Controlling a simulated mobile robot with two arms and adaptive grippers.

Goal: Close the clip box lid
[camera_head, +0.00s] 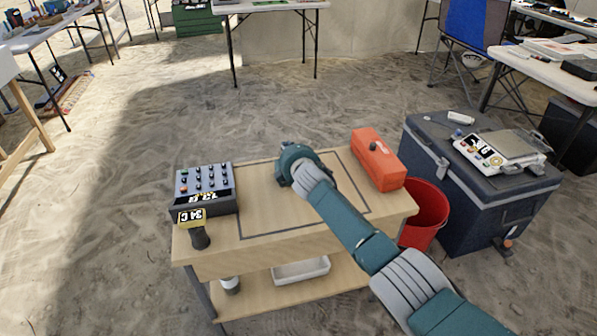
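An orange-red box (378,162) with a small dark knob on top lies at the right end of the wooden cart (255,208). It looks like the clip box, but I cannot be sure, and no raised lid shows on it. My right arm reaches in from the lower right. My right gripper (288,165) is over the middle back of the cart top, left of the orange-red box and apart from it. Its fingers are hidden behind its own wrist, so I cannot see whether it is open or holds anything. My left gripper is out of view.
A grey box with several knobs (203,180) and a yellow-labelled tool (197,230) are at the cart's left end. A red bucket (428,212) and a dark blue cooler (472,195) stand at right. The cart's middle front is clear.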

